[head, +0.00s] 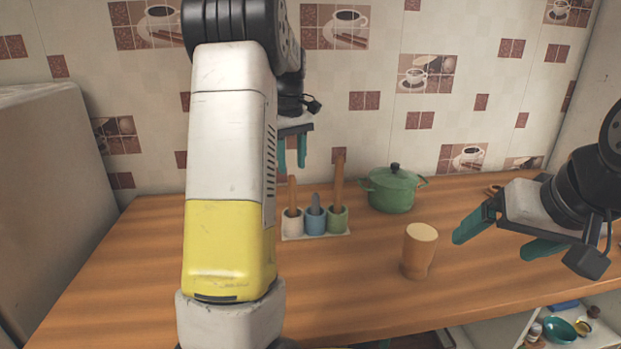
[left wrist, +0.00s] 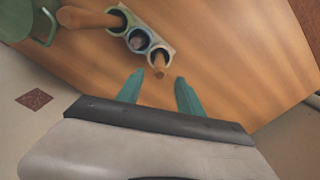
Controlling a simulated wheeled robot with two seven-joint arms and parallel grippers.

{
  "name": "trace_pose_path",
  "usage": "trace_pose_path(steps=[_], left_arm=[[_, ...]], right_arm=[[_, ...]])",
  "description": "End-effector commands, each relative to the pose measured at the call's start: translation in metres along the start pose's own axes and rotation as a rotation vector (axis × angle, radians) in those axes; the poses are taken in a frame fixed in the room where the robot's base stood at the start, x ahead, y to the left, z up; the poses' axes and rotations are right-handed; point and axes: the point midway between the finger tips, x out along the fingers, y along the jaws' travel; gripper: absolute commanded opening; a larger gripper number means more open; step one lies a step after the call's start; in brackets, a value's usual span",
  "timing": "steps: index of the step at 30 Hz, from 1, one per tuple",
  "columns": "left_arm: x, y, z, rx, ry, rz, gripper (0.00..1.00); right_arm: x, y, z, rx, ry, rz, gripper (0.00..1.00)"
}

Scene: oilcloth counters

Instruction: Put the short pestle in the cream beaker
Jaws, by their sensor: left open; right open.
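The cream beaker (head: 292,226) is at the left end of a row of three beakers. The shorter of two wooden pestles (head: 292,193) stands upright in it; this pestle (left wrist: 160,68) also shows in the left wrist view. A grey, lower-standing piece (head: 315,202) is in the blue beaker (head: 315,224); I cannot tell whether it is a pestle. A taller wooden pestle (head: 339,180) stands in the green beaker (head: 337,222). My left gripper (head: 292,162) is open and empty above the cream beaker, apart from the pestle. My right gripper (head: 491,247) is open and empty at the right.
The beakers sit in a pale holder (head: 300,237) on the wooden counter (head: 360,285). A green lidded pot (head: 392,190) is behind them to the right. A wooden cup-like vessel (head: 417,255) stands nearer, left of my right gripper. A tiled wall backs the counter.

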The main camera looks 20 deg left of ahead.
Motion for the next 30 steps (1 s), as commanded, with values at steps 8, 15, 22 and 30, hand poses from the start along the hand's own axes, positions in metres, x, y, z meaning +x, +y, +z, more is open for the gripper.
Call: trace_pose_path(steps=[8,15,22,30], left_arm=[[-0.027,-0.004,0.01,0.033,0.003,0.028,0.44],[-0.062,-0.035,0.086,0.289,0.055,0.201,0.44],[-0.072,-0.077,0.183,0.614,0.198,0.354,0.44],[-0.047,-0.117,0.26,0.891,0.38,0.42,0.44]], right_arm=[[0.0,0.0,0.0,0.0,0.0,0.0,0.9],[0.0,0.0,0.0,0.0,0.0,0.0,0.9],[0.0,0.0,0.0,0.0,0.0,0.0,0.9],[0.0,0.0,0.0,0.0,0.0,0.0,0.9]])
